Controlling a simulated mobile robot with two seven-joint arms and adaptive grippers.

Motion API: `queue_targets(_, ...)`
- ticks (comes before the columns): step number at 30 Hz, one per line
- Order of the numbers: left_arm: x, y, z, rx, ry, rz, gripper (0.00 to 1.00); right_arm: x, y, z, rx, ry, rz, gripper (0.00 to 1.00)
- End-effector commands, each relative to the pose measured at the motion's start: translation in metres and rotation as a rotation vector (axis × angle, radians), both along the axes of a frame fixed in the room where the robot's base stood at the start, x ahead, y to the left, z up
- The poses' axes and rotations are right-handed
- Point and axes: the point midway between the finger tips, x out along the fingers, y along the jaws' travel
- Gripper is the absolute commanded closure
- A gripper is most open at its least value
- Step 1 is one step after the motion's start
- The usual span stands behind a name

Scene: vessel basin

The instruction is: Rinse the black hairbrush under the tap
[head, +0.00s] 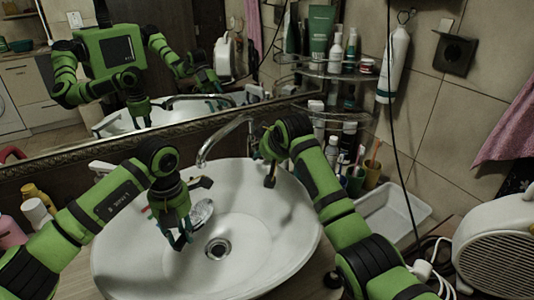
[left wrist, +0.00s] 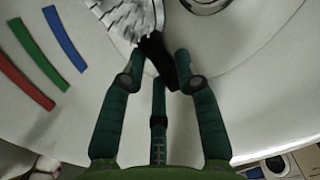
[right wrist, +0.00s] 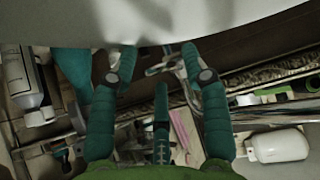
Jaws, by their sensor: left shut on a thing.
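The hairbrush (left wrist: 155,55) has a black handle and a pale head with dark stripes in the left wrist view. Its pale head (head: 203,212) shows over the basin in the head view. My left gripper (head: 178,240) points down over the left part of the white basin (head: 285,240), shut on the brush handle. The chrome tap (head: 207,148) arches over the back of the basin; I see no water stream. My right gripper (head: 270,180) is by the tap's right side. Its fingers (right wrist: 158,55) stand apart in the right wrist view, with shiny metal visible between them; contact is unclear.
Red, green and blue strips (left wrist: 44,62) lie at the left in the left wrist view. Cups (head: 362,178) and a white tray (head: 398,212) stand right of the basin. A glass shelf (head: 330,70) holds bottles. Bottles (head: 36,212) stand at left, a white heater (head: 500,245) at right.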

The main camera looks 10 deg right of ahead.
Motion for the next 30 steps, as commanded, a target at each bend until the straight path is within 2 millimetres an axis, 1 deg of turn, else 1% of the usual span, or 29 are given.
queue_targets(1,0.000,0.000,0.000,0.000,-0.001,0.000,1.00,0.000,0.000,0.000,0.000,0.000,0.000,0.69)
queue_targets(2,0.000,0.000,0.000,0.000,-0.001,0.000,1.00,0.000,0.000,0.000,0.000,0.000,0.000,0.81)
queue_targets(3,0.000,0.000,0.000,0.000,-0.001,0.000,1.00,0.000,0.000,0.000,0.000,0.000,0.000,0.97)
queue_targets(4,0.000,0.000,0.000,0.000,-0.001,0.000,1.00,0.000,0.000,0.000,0.000,0.000,0.000,1.00)
queue_targets(10,0.000,0.000,0.000,0.000,-0.001,0.000,1.00,-0.001,0.000,-0.001,-0.001,0.004,0.000,1.00)
queue_targets(15,0.000,0.000,0.000,0.000,-0.001,0.000,1.00,0.003,0.001,0.008,-0.002,0.005,0.000,1.00)
queue_targets(21,0.000,0.000,0.000,0.000,-0.001,0.000,1.00,0.003,0.001,0.009,-0.001,0.002,0.000,1.00)
queue_targets(22,0.000,0.000,0.000,0.000,-0.001,0.000,1.00,0.003,0.001,0.009,-0.001,0.002,0.000,0.70)
queue_targets(23,0.000,0.000,0.000,0.000,-0.001,0.000,1.00,0.003,0.001,0.009,0.000,0.001,0.000,0.58)
queue_targets(24,0.000,0.000,0.000,0.000,-0.001,0.000,1.00,0.003,0.001,0.009,0.000,0.001,0.000,0.53)
queue_targets(30,0.000,0.000,0.000,0.000,-0.001,0.000,1.00,0.003,0.001,0.009,0.000,0.001,0.000,0.53)
